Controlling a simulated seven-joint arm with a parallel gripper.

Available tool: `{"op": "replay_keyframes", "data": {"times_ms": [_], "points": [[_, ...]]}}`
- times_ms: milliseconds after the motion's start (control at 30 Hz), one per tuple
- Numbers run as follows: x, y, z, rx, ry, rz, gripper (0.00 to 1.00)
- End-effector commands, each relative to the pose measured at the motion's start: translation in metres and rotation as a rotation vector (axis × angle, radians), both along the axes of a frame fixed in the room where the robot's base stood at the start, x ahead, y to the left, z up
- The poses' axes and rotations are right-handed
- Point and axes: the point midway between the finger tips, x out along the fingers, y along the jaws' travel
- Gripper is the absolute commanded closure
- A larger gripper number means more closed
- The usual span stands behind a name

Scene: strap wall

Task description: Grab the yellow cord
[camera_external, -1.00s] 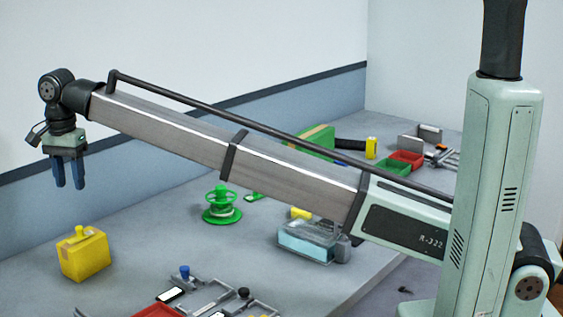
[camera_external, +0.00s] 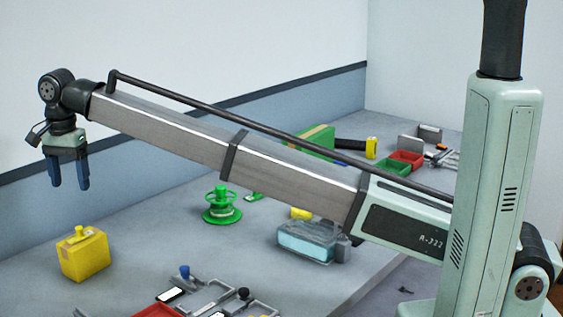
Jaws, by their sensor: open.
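No yellow cord can be made out clearly. A yellow box (camera_external: 84,257) with a small yellow piece (camera_external: 80,233) on its top stands on the table at the left. I cannot tell whether that piece is a cord. My gripper (camera_external: 69,186) hangs fingers down in the upper left, well above the box. Its two blue fingers are apart with nothing between them.
A green spool (camera_external: 222,207) stands mid-table beneath my arm. A clear container (camera_external: 306,243) is right of it, with a yellow item (camera_external: 301,213) behind. A red bin (camera_external: 406,159) and green bin (camera_external: 392,167) sit farther back. Table around the yellow box is mostly clear.

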Motion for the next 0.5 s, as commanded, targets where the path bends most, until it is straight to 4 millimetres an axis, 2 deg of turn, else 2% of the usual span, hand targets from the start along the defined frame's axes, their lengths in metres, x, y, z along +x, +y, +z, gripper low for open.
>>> {"op": "replay_keyframes", "data": {"times_ms": [33,133,367,467,500], "points": [[0.0,0.0,0.0,0.0,0.0,0.0,0.23],[0.0,0.0,0.0,0.0,0.0,0.0,0.14],[0.001,0.0,0.0,0.0,0.0,-0.001,0.14],[0.015,-0.005,0.0,0.0,0.0,-0.016,0.14],[0.025,-0.008,0.0,0.0,0.0,-0.028,0.14]]}}
